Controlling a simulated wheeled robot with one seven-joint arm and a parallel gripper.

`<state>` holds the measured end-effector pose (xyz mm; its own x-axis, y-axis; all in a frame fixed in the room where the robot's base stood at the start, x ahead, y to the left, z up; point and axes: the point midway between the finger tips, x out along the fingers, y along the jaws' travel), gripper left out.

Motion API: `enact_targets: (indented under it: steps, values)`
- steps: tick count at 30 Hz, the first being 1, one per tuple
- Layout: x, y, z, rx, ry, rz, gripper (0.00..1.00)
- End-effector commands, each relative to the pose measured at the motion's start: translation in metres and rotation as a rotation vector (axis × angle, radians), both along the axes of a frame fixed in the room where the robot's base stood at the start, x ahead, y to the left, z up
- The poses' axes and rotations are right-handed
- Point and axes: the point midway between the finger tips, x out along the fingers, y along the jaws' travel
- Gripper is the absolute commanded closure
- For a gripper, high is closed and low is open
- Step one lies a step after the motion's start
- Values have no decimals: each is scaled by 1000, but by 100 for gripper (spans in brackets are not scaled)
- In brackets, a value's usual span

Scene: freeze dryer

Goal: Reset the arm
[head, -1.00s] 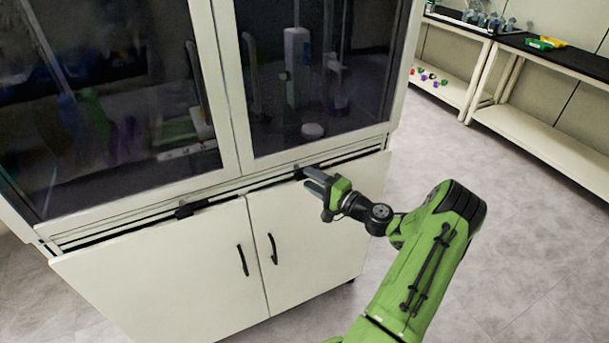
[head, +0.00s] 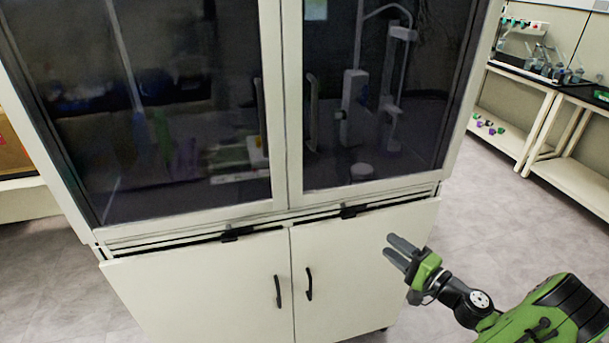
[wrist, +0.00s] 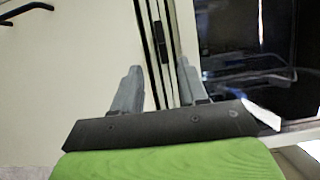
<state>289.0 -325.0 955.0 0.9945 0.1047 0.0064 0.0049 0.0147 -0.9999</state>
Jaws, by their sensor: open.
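My gripper (head: 398,252) is at the right in the head view, in front of the right lower door of a white cabinet (head: 365,265). Its two grey fingers point left toward the cabinet front, and they are apart with nothing between them. In the wrist view my gripper (wrist: 155,88) also shows its fingers spread and empty, with the pale door and the ledge slot behind them. Whether a fingertip touches the cabinet cannot be told. My green arm comes in from the lower right.
The cabinet has dark glass upper doors (head: 150,110) with equipment behind them. Black handles (head: 309,284) stand on the lower doors. Shelved benches (head: 545,110) with small items are at the back right. Grey floor (head: 480,215) lies open between the cabinet and benches.

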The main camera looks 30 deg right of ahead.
Motion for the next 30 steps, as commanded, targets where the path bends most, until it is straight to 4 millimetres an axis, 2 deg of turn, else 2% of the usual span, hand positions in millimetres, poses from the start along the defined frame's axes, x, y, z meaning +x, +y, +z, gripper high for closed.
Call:
enact_targets:
  steps: [5,7,8,11,12,16,20,24,27,30]
  values:
    - [3,3,1,-7,8,12,57]
    - [16,18,6,-46,52,79,57]
    - [25,31,9,-75,88,128,57]
    - [55,90,22,-226,253,350,57]
    - [63,116,26,-300,325,439,57]
    - [67,189,44,-549,532,671,57]
    - [48,247,71,-813,690,816,57]
    - [12,292,106,-1084,793,873,57]
    - [-23,314,132,-1249,818,861,57]
    - [-60,325,153,-1368,805,823,57]
